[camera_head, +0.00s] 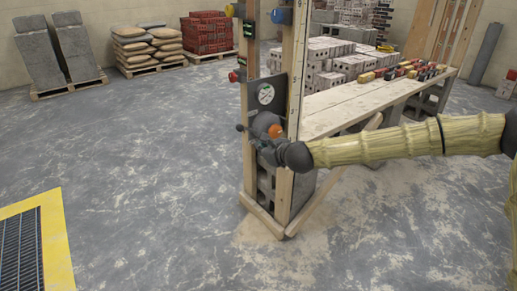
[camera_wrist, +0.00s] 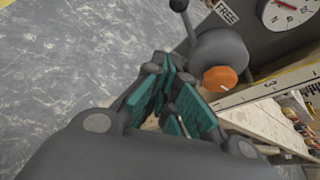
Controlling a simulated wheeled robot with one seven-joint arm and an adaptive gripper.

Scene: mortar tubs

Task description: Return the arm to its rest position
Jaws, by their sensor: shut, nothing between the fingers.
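My arm (camera_head: 400,141) reaches in from the right toward a wooden post stand. Its dark wrist (camera_head: 295,156) is in front of the stand's lower part. In the wrist view, my gripper (camera_wrist: 172,98) with teal finger pads is shut and empty. Beside it is a rounded grey device with an orange knob (camera_wrist: 220,79) and a black ball-ended lever (camera_wrist: 179,5). The orange knob also shows in the head view (camera_head: 275,131). The fingers look close to the device; whether they touch it I cannot tell.
The wooden stand (camera_head: 249,100) carries a dark gauge plate (camera_head: 266,94) and a measuring strip. A plank bench (camera_head: 345,103) with coloured items stands behind. Pallets of bags (camera_head: 147,48) and red bricks (camera_head: 207,35) are at the back. A yellow-edged grate (camera_head: 57,235) lies left; the floor between is clear.

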